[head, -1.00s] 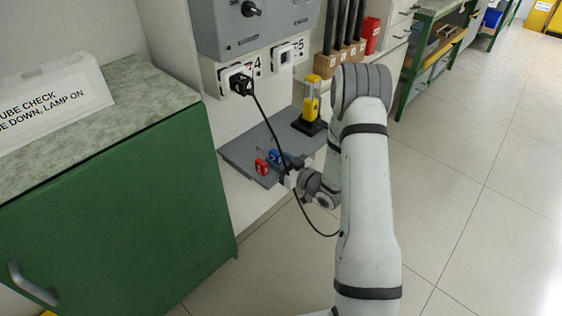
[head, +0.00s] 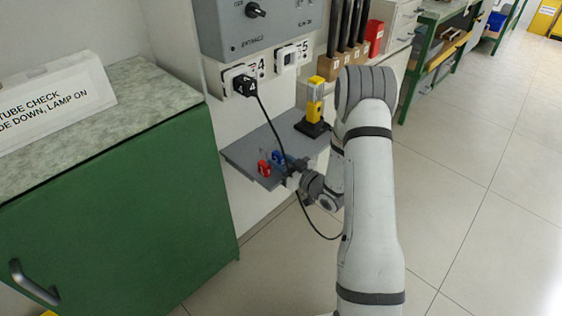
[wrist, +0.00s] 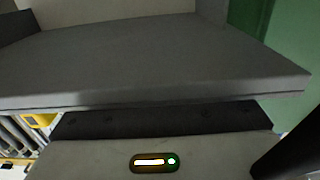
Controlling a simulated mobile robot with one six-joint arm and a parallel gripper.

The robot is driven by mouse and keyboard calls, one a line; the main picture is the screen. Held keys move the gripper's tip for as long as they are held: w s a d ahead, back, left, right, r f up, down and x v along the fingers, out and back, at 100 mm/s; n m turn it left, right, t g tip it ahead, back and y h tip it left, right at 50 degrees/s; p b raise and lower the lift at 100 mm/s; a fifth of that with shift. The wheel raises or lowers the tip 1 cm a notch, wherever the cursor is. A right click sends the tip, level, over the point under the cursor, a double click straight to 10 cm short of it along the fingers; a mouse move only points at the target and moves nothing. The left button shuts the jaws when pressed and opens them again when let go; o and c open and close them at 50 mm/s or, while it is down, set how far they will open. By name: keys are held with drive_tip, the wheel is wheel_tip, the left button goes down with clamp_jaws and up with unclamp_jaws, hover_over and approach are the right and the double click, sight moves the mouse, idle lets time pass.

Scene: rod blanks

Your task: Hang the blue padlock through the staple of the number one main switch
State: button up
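The blue padlock (head: 279,158) stands on a grey shelf (head: 245,150) below the wall sockets in the head view. A red padlock (head: 264,168) stands just left of it. My gripper (head: 291,181) is at the shelf's front edge, close to the blue padlock; I cannot tell whether they touch. Its fingers are too small and partly hidden to read. A grey switch box (head: 225,28) with a black rotary knob (head: 255,10) is at the top, cut off by the frame; its number and staple are not readable. The wrist view shows the grey shelf (wrist: 170,50) but no padlock.
A black plug (head: 244,85) sits in a socket, its cable hanging across the shelf front near my gripper. A yellow lamp (head: 315,97) on a black base stands at the shelf's back right. A green cabinet (head: 120,210) is at left. Open floor lies right.

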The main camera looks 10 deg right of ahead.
sight(282, 155)
clamp_jaws()
drive_tip(key=shift+r, duration=0.1)
drive_tip(key=shift+r, duration=0.1)
drive_tip(key=shift+r+p, duration=0.65)
drive_tip(key=shift+r, duration=0.7)
